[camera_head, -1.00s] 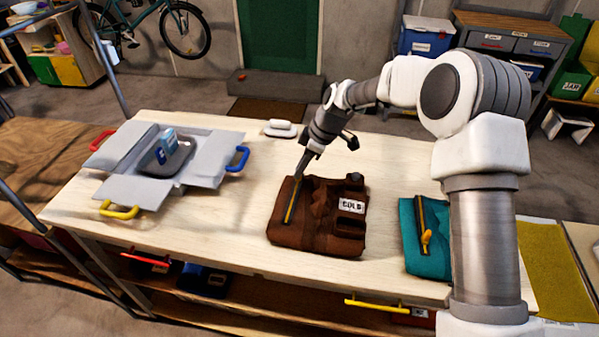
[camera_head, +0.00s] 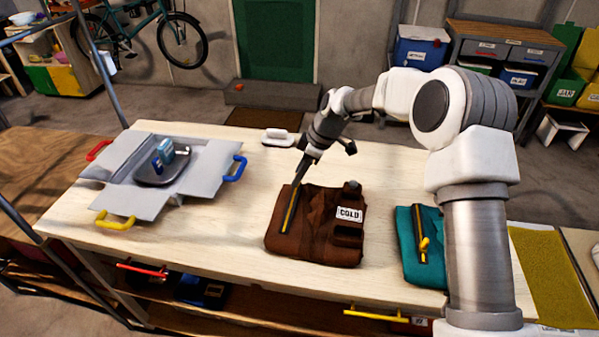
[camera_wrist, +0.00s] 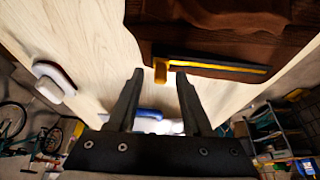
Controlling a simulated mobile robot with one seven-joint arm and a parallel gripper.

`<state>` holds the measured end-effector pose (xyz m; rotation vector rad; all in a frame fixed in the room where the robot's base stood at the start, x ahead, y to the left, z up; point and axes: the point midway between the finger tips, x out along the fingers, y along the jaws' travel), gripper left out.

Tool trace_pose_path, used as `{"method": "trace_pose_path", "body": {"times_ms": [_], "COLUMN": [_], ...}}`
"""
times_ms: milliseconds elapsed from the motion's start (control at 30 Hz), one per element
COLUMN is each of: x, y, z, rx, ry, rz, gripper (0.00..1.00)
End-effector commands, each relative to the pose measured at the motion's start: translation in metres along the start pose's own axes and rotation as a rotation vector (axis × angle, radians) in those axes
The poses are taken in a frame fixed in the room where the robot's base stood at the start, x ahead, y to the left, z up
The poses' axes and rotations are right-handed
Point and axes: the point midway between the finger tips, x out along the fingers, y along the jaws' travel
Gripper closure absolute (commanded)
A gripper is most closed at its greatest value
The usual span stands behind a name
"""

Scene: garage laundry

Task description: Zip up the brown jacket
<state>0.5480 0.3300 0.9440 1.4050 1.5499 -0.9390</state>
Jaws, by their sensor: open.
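The brown jacket (camera_head: 328,245) lies folded flat on the pale wooden table, with a white COLD label. Its dark and yellow zipper (camera_head: 290,212) runs along the jacket's left side. My gripper (camera_head: 299,182) is over the zipper's far end, pointing down. In the wrist view, the brown jacket (camera_wrist: 225,35) fills the upper right, and the yellow zipper pull (camera_wrist: 160,71) shows between the two open fingertips of my gripper (camera_wrist: 159,76), with gaps on both sides. I cannot tell whether the tips are level with the pull.
A teal garment (camera_head: 408,245) with its own yellow-pulled zipper lies to the right. An opened grey box (camera_head: 125,200) with coloured handles stands at the left. A white-topped brush-like item (camera_head: 278,136) lies near the back edge. The pale table (camera_head: 190,265) is clear between box and jacket.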

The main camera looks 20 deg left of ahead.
Motion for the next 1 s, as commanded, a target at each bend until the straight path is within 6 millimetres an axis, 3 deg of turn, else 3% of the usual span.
{"method": "trace_pose_path", "body": {"times_ms": [167, 700, 1000], "x": [-0.020, -0.145, -0.173], "y": [0.001, 0.001, 0.000], "z": [0.000, 0.000, 0.000], "rx": [0.000, 0.001, 0.000], "ry": [0.001, 0.000, 0.001], "rz": [0.003, 0.005, 0.002], "gripper": [0.50, 0.50, 0.50]}}
